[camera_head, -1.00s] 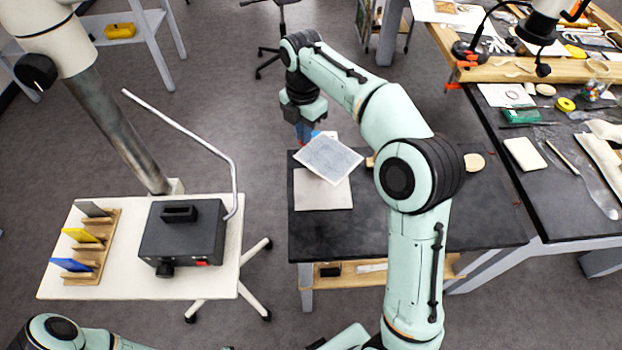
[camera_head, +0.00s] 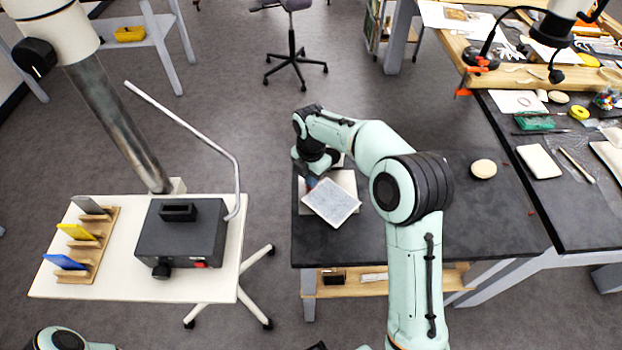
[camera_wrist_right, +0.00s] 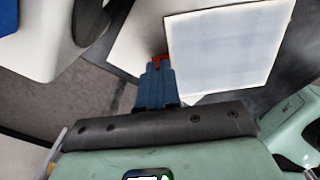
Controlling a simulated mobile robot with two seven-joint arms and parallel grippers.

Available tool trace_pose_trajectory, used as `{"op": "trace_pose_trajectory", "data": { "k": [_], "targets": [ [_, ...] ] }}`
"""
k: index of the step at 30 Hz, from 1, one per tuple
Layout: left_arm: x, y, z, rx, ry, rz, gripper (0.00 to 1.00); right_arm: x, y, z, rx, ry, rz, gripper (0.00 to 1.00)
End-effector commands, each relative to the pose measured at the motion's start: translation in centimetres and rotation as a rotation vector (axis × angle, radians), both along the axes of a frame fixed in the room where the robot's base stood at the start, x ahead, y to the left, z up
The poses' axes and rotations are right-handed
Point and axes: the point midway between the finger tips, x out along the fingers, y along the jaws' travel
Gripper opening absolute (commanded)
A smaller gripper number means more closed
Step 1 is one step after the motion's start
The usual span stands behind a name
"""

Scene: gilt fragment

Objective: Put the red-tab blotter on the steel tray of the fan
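The blotter is a pale grey square with a white border (camera_head: 331,203), tilted over the near left part of the dark table. My right gripper (camera_head: 309,183) is at its upper left corner; the wrist view shows its blue fingers (camera_wrist_right: 155,85) shut at a small red tab (camera_wrist_right: 160,60) on the blotter's edge (camera_wrist_right: 222,50). A black boxy unit (camera_head: 181,235) with a handle, knob and red switch stands on the white cart, possibly the fan. I cannot make out a steel tray. My left gripper is out of view; only part of its arm shows at bottom left.
A pale pad (camera_head: 347,181) lies under the blotter on the dark table (camera_head: 460,225). The white cart (camera_head: 110,288) carries a wooden rack (camera_head: 98,250) with coloured plates; a pale bent tube (camera_head: 190,133) rises beside the black unit. A cluttered bench stands at right.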

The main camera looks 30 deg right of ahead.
Motion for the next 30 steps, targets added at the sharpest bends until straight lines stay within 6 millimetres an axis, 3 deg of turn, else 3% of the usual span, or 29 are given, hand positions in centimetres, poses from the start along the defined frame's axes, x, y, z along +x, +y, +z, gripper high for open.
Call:
{"op": "trace_pose_trajectory", "data": {
  "k": [12,14,15,24,30],
  "targets": [
    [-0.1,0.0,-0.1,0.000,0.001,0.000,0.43,0.0,0.0,-0.6,0.000,0.001,-0.001,0.00],
    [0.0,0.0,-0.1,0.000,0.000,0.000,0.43,0.0,0.0,-0.5,0.000,0.000,0.000,0.22],
    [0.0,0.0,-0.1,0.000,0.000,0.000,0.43,0.0,0.0,-0.5,0.000,0.000,0.000,0.28],
    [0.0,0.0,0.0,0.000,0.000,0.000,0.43,0.0,0.0,-0.3,0.000,-0.001,0.000,0.28],
    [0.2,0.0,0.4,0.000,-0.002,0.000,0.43,0.1,0.0,2.2,-0.001,-0.005,0.000,0.28]
  ]
}}
